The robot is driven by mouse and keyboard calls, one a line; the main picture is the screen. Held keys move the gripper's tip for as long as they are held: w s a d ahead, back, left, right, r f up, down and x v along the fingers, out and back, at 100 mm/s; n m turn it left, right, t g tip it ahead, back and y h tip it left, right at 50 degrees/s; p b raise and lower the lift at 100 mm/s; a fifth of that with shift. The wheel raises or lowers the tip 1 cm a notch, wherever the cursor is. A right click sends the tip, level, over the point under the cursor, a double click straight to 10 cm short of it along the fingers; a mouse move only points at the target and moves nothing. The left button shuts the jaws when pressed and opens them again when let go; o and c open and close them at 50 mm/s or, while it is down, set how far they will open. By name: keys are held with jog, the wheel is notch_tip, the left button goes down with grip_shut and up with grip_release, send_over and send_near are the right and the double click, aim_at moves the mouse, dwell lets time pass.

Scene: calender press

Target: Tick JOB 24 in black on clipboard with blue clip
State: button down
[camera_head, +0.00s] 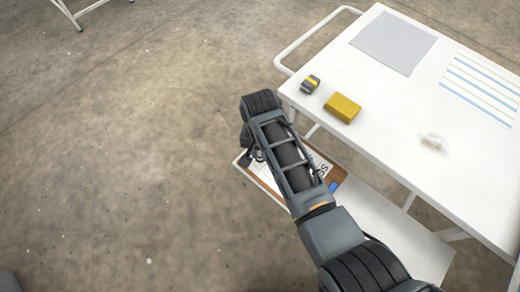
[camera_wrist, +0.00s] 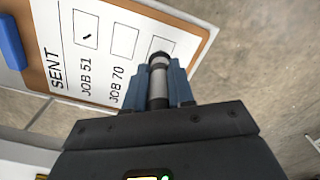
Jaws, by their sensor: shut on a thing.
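The JOB 51 box (camera_wrist: 86,30) holds a short black mark; the JOB 70 box (camera_wrist: 124,41) is empty. A third box (camera_wrist: 165,45) is partly hidden, and no JOB 24 label shows. My gripper (camera_wrist: 158,88) is shut on a grey marker (camera_wrist: 157,68) with a dark end, over the sheet near that third box. Whether it touches is unclear.
The white cart top (camera_head: 395,110) carries a yellow block (camera_head: 342,107), a small grey-and-yellow item (camera_head: 310,84), a grey mat (camera_head: 393,43) and a striped sheet (camera_head: 482,88). A handle rail (camera_head: 305,40) sticks out at its left.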

jog(key=shift+s, duration=0.1)
dwell(0.5)
jog(key=shift+s+p, duration=0.3)
jog(key=shift+p, duration=0.2)
jog(key=shift+s, duration=0.15)
jog(key=shift+f, duration=0.1)
dwell(0.7)
notch_tip(320, 180, up, 4)
jog(key=p, duration=0.3)
jog(key=shift+f+p, duration=0.2)
jog(key=shift+p, duration=0.15)
notch_tip(320, 180, up, 2)
jog(key=shift+r, duration=0.25)
dwell(0.6)
